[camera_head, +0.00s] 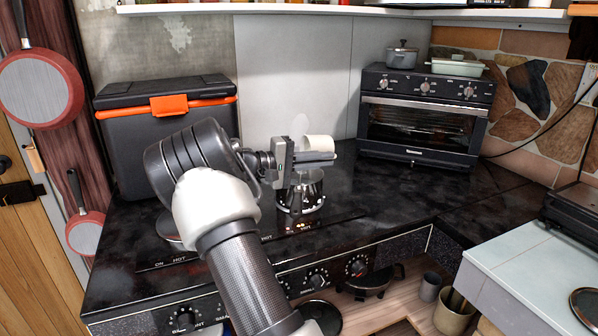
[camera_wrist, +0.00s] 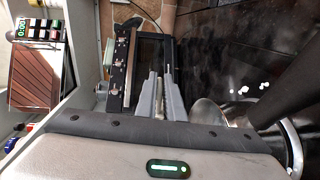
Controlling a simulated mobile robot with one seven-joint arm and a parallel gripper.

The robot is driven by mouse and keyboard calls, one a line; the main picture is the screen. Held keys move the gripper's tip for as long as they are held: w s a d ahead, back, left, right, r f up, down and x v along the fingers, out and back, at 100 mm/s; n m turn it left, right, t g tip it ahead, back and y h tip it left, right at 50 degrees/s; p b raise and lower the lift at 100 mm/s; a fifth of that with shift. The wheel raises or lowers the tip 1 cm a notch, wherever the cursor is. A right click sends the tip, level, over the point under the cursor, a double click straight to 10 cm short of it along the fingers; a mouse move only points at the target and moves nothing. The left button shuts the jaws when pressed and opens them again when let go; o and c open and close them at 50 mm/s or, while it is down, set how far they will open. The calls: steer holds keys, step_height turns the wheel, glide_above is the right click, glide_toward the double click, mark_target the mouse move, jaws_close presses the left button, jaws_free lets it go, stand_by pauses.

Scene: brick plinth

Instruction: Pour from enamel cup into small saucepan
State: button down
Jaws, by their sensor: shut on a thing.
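The white enamel cup (camera_head: 320,143) is tipped well over in the head view, at my gripper's fingers. My gripper (camera_head: 322,157) points right and is shut on the cup. The small saucepan (camera_head: 302,197), shiny metal, stands on the black cooktop just below the gripper. The gripper partly hides it. In the wrist view my fingers (camera_wrist: 162,97) are close together, and the cup is not clear there. A shiny curved metal part of the saucepan (camera_wrist: 208,111) shows to their right. Several small white bits (camera_wrist: 252,88) show near it; I cannot tell whether they are falling or lying.
A toaster oven (camera_head: 425,112) stands back right with a grey pot (camera_head: 402,56) and pale green dish (camera_head: 458,67) on top. A black cooler (camera_head: 165,125) with an orange latch stands back left. The dark cooktop (camera_head: 375,195) is clear right of the saucepan.

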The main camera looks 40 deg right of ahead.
steer(key=shift+a+h+b, duration=0.15)
steer(key=shift+h+b, duration=0.25)
steer(key=shift+b, duration=0.3)
steer(key=shift+w+a+r+g+h+b, duration=0.1)
steer(key=shift+a+r+g+h+b, duration=0.15)
steer(key=shift+r+h+b, duration=0.45)
steer(key=shift+w+a+r+g+h+b, duration=0.15)
steer(key=shift+a+r+h+b, duration=0.1)
steer(key=shift+r+h+b, duration=0.5)
steer(key=shift+s+a+r+g+h+b, duration=0.1)
steer(key=shift+a+r+g+h+b, duration=0.15)
steer(key=shift+r+h+b, duration=0.45)
stand_by(1.2)
steer(key=shift+w+a+r+g+h+b, duration=0.15)
steer(key=shift+a+r+h+b, duration=0.1)
steer(key=shift+r+h+b, duration=0.35)
steer(key=shift+a+r+g+h+b, duration=0.1)
steer(key=shift+a+r+h+b, duration=0.15)
steer(key=shift+r+h+b, duration=0.3)
stand_by(1.0)
steer(key=shift+r, duration=0.1)
